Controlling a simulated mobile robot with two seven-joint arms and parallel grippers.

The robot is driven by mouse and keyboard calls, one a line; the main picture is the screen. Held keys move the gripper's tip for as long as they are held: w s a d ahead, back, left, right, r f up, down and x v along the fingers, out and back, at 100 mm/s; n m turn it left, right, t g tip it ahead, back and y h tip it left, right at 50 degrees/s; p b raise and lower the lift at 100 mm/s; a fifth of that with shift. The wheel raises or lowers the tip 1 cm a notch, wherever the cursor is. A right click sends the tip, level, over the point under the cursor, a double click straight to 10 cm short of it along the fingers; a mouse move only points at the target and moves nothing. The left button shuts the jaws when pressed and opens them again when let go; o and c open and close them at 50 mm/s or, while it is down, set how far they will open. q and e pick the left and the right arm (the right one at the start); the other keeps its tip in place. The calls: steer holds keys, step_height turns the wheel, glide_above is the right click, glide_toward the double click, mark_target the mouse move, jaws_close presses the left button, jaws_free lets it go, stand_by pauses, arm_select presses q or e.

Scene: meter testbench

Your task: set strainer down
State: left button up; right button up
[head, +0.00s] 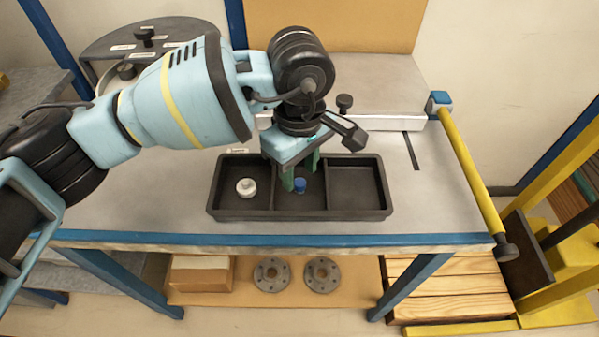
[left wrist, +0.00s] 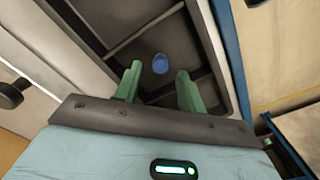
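A black tray (head: 228,212) with three compartments sits on the grey bench top. A small blue round piece (head: 300,185) lies in its middle compartment; it also shows in the left wrist view (left wrist: 160,64). A whitish round fitting (head: 246,187) lies in the left compartment. I cannot tell which piece is the strainer. My left gripper (head: 300,172) points down over the middle compartment. Its green fingers (left wrist: 158,75) are spread apart, with the blue piece seen between and beyond their tips, clear of both. My right gripper is not in view.
The tray's right compartment (head: 355,187) is empty. A yellow rail (head: 468,165) runs along the bench's right side. A round grey fixture (head: 110,45) with black knobs stands at the back left. Two flanges (head: 272,274) lie on the shelf below.

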mark_target(300, 182)
arm_select(q)
step_height(300, 182, up, 10)
stand_by(0.4)
stand_by(2.1)
